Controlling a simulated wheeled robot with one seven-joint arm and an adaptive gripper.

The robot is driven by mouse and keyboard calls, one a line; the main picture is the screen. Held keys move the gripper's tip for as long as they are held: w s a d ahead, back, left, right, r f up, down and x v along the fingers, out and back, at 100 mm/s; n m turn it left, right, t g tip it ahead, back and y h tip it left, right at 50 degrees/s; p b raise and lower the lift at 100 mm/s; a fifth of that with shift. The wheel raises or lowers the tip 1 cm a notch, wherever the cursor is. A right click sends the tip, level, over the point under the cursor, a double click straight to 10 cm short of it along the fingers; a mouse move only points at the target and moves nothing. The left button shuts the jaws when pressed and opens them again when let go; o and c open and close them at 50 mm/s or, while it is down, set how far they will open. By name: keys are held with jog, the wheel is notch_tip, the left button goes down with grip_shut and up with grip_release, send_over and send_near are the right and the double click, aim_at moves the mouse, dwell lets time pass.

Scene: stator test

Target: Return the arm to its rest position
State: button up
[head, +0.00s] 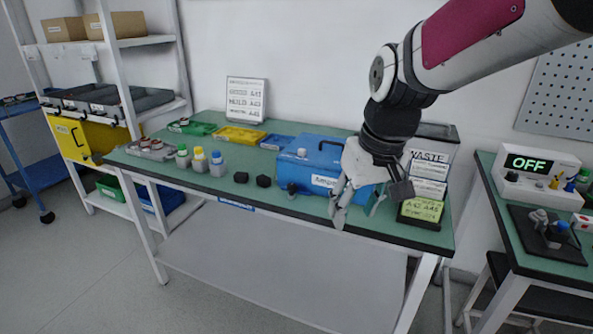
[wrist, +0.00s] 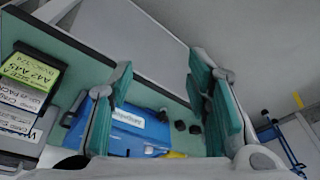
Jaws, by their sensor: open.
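My gripper (head: 357,205) hangs over the front right part of the green-topped workbench (head: 255,194), in front of a blue toolbox (head: 312,152). Its fingers are apart with nothing between them. In the wrist view my gripper (wrist: 160,95) shows two teal finger pads spread wide. The blue toolbox (wrist: 140,132) lies beyond the pads there. My arm reaches in from the upper right of the head view and bends down at the elbow. The gripper hides part of the toolbox's right side.
Small black blocks (head: 264,181), bottles (head: 217,165) and coloured trays (head: 239,137) stand on the bench's left. A second bench at right carries a box reading OFF (head: 535,163). Shelves (head: 150,105) stand at left.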

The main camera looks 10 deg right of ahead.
jog(key=s+r+p, duration=0.5)
jog(key=s+r, duration=0.1)
jog(key=s, duration=0.5)
jog(key=s+r+m+t+p, duration=0.1)
jog(key=s+r+p, duration=0.5)
jog(key=s, duration=0.5)
jog(key=shift+s+d+r+h, duration=0.3)
jog(key=shift+r+h, duration=0.1)
jog(key=shift+r, duration=0.25)
